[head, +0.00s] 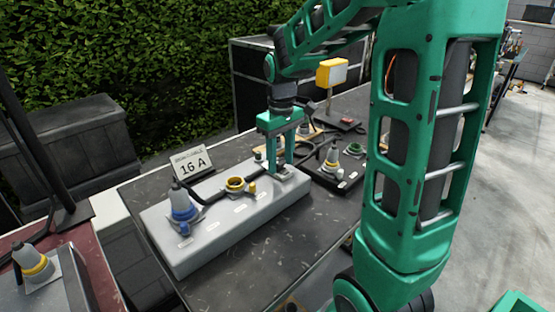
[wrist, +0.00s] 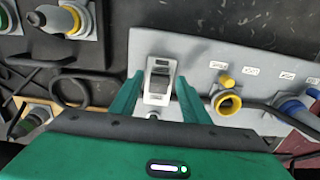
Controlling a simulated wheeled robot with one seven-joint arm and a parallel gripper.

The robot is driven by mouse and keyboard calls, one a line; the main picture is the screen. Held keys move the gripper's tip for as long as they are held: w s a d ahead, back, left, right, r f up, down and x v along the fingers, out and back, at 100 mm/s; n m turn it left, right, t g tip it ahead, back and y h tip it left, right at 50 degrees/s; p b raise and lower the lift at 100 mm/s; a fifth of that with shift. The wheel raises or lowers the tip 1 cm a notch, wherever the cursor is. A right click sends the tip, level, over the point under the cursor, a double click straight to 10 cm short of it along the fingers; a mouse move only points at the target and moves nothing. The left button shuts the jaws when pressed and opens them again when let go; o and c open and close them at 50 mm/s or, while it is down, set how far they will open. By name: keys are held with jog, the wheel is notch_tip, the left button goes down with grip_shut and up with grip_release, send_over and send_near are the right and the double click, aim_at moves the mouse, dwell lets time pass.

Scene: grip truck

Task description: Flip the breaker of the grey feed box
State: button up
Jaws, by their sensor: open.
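The grey feed box (head: 215,238) lies on the dark table, a long light-grey box with sockets and white labels on top. Its breaker is a small grey switch plate with a lever (wrist: 159,81) near one end, seen in the wrist view; in the head view my gripper largely hides it. The feed box also shows in the wrist view (wrist: 205,58). My gripper (head: 281,171) is open, pointing down over the breaker end of the box. In the wrist view its green fingers (wrist: 157,97) stand either side of the breaker. I cannot tell whether they touch it.
A blue plug (head: 183,205) and a yellow socket (head: 236,185) stand on the feed box. A "16 A" sign (head: 190,162) stands behind it. A dark box with a grey plug (head: 331,160) lies to the right. A yellow-and-white unit (head: 331,72) stands behind.

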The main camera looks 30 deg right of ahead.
jog(key=c, duration=1.1)
jog(key=shift+o, duration=0.2)
jog(key=shift+a, duration=0.1)
